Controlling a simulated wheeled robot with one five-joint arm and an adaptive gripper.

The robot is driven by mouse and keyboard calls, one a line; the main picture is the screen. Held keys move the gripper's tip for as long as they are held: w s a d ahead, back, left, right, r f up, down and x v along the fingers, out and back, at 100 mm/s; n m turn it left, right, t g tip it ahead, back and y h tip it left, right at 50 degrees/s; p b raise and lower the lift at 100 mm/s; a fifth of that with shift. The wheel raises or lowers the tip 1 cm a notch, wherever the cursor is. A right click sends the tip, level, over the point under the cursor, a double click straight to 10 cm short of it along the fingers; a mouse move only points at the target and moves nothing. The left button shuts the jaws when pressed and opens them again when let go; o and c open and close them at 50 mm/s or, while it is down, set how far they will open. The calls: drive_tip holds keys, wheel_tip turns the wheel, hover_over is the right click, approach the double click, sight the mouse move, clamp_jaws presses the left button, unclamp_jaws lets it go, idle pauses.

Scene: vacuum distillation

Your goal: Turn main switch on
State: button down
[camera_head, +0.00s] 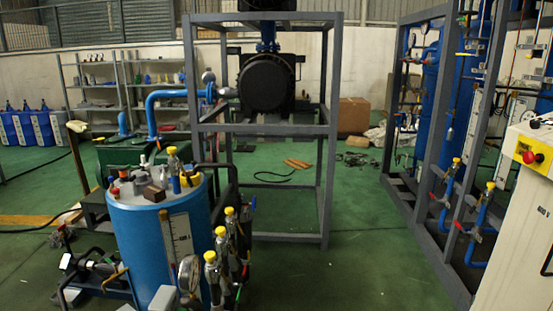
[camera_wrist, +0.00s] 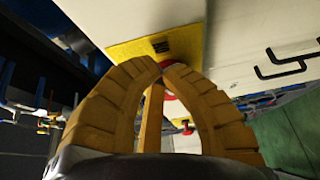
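The main switch is a red knob (camera_head: 528,157) on a yellow plate (camera_head: 535,146), high on the pale cabinet at the right edge of the head view. In the wrist view the yellow plate (camera_wrist: 185,38) is beyond my fingertips, and part of the red knob (camera_wrist: 169,96) shows between the fingers. My gripper (camera_wrist: 163,67) has ribbed yellow-brown fingers whose tips come together, with nothing seen held between them. The fingers hide most of the knob, so contact with it cannot be told. I cannot make out my gripper in the head view.
The pale cabinet (camera_head: 518,235) stands beside a grey frame (camera_head: 425,235) with blue pipes. A blue tank (camera_head: 148,245) with valves and gauges is at front left. A grey frame (camera_head: 330,130) holds a black round machine. Green floor (camera_head: 355,255) is clear in the middle.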

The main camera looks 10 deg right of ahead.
drive_tip(key=shift+f+b, duration=0.6)
drive_tip(key=shift+b, duration=1.15)
idle(0.7)
drive_tip(key=shift+s+a+b, duration=0.15)
drive_tip(key=shift+s+b, duration=0.1)
drive_tip(key=shift+b, duration=0.4)
